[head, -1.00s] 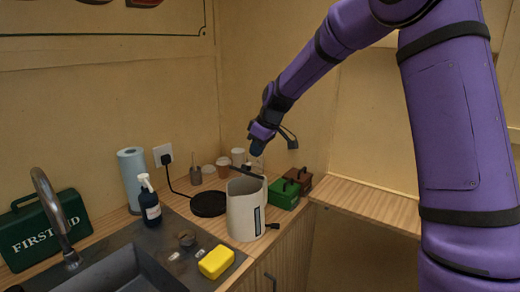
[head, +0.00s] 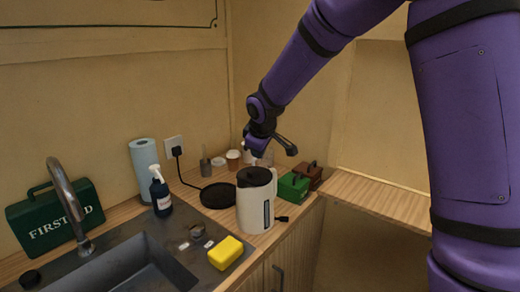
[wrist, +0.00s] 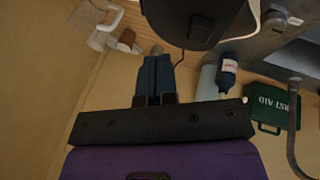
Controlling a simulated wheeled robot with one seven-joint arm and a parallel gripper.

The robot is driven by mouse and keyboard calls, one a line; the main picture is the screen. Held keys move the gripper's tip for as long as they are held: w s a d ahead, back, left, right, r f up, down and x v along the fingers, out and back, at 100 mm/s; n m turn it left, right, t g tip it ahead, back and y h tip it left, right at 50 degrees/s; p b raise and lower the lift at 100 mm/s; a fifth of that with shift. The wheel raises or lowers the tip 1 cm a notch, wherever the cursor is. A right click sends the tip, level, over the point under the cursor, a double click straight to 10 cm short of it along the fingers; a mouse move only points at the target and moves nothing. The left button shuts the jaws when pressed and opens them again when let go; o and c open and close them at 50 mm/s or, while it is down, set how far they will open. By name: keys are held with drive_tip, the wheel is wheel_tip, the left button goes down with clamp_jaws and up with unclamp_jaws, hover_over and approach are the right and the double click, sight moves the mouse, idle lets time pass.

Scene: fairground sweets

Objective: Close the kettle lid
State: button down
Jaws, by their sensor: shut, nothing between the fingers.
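The cream kettle (head: 254,208) stands upright on the counter at the right end of the sink. Its dark lid (head: 254,176) lies down over the top opening and looks closed in the head view. In the wrist view the kettle's dark top (wrist: 190,18) fills the upper middle. My gripper (head: 257,152) is just above the lid, its fingers pointing down. In the wrist view the gripper's blue fingers (wrist: 153,78) are together with nothing between them. I cannot tell whether the fingertips touch the lid.
A round black kettle base (head: 217,195) with a cord lies left of the kettle. Green (head: 293,187) and brown (head: 309,174) boxes stand close on its right. A spray bottle (head: 161,195), a yellow sponge (head: 225,253) and the sink (head: 140,270) are to the left.

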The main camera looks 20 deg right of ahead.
sight(249, 175)
drive_tip(key=shift+s+a+f, duration=0.4)
drive_tip(key=shift+a+f, duration=0.2)
drive_tip(key=shift+s+a+f, duration=0.4)
drive_tip(key=shift+a+f, duration=0.15)
drive_tip(key=shift+s+a+f, duration=0.2)
drive_tip(key=shift+f, duration=0.25)
drive_tip(key=shift+s+a+f, duration=0.2)
drive_tip(key=shift+f, duration=0.25)
drive_tip(key=shift+s+f, duration=0.15)
drive_tip(key=shift+f, duration=0.05)
drive_tip(key=shift+a, duration=0.1)
wheel_tip(249, 175, up, 5)
drive_tip(key=shift+f, duration=0.2)
drive_tip(key=s+a+r, duration=0.4)
drive_tip(key=s+r, duration=0.1)
drive_tip(key=s, duration=0.2)
drive_tip(key=s+d+r+m, duration=0.5)
drive_tip(key=s+d+r, duration=0.3)
drive_tip(key=s+d, duration=0.55)
drive_tip(key=s+d+m, duration=0.2)
drive_tip(key=s+d, duration=0.1)
drive_tip(key=s, duration=0.4)
drive_tip(key=s+d+m, duration=0.3)
drive_tip(key=s, duration=0.4)
drive_tip(key=shift+s, duration=0.25)
